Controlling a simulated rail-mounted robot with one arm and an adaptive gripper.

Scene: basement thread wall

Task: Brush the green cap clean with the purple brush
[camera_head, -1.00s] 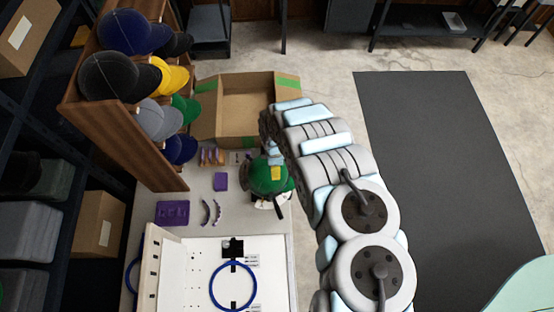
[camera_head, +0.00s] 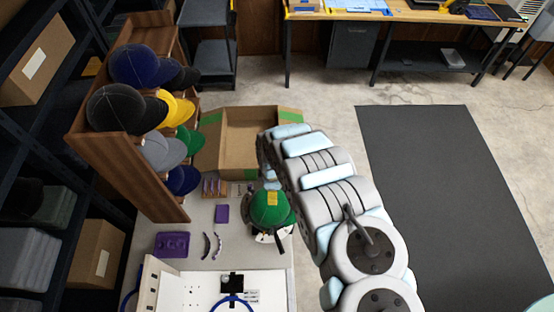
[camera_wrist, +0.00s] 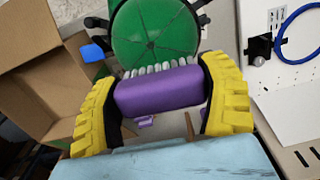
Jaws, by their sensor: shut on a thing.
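The green cap (camera_head: 268,212) sits crown up on a stand on the bench, just below the end of my arm. It fills the top of the wrist view (camera_wrist: 155,35). My gripper (camera_wrist: 161,68) has its yellow fingers shut on the purple brush (camera_wrist: 160,90), one finger at each end. The brush's pale bristles point at the cap's near edge; I cannot tell whether they touch. In the head view, a yellow part of my gripper (camera_head: 272,198) shows over the cap's crown, and the brush is hidden there.
An open cardboard box (camera_head: 240,125) stands behind the cap. A wooden rack of caps (camera_head: 120,160) is at left. A purple tray (camera_head: 172,245) and a white board with a blue hoop (camera_head: 205,290) lie nearer. Dark floor mat (camera_head: 440,190) at right is clear.

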